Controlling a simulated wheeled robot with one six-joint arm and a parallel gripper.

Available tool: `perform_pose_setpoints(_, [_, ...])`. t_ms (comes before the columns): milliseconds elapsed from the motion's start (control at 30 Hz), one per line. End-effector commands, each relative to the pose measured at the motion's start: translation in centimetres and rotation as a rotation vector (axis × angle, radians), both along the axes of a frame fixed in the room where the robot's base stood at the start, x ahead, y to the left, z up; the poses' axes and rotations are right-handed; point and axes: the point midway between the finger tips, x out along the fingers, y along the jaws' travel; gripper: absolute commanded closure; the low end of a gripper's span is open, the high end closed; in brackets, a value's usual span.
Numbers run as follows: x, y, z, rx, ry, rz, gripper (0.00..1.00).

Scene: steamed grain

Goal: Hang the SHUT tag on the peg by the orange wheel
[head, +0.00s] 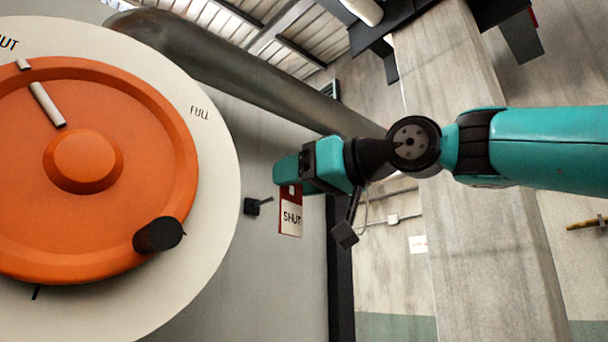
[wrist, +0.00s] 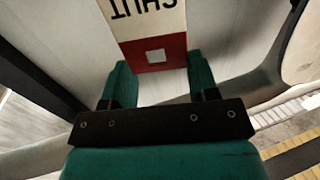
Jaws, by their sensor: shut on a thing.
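My gripper is shut on the tag's red top edge. In the wrist view the tag (wrist: 150,30) shows its red end with a square hole between the teal fingers (wrist: 158,85). The dark peg (head: 252,206) sticks out of the grey panel just left of the tag, and a gap shows between them. The orange wheel (head: 85,160) is at the left on a pale dial. The peg does not show in the wrist view.
The round dial plate (head: 215,150) is marked SHUT and FULL, and a black knob (head: 158,235) juts from the wheel's rim. A thick pipe (head: 250,80) crosses above the peg. A concrete column (head: 480,230) stands behind my arm.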

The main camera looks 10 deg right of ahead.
Motion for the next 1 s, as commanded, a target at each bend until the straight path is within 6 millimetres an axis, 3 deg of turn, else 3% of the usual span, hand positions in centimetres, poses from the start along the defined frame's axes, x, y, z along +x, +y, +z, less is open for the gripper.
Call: perform_pose_setpoints(1000, [5.4, 3.4, -0.3, 0.001, -0.001, -0.004, 0.88])
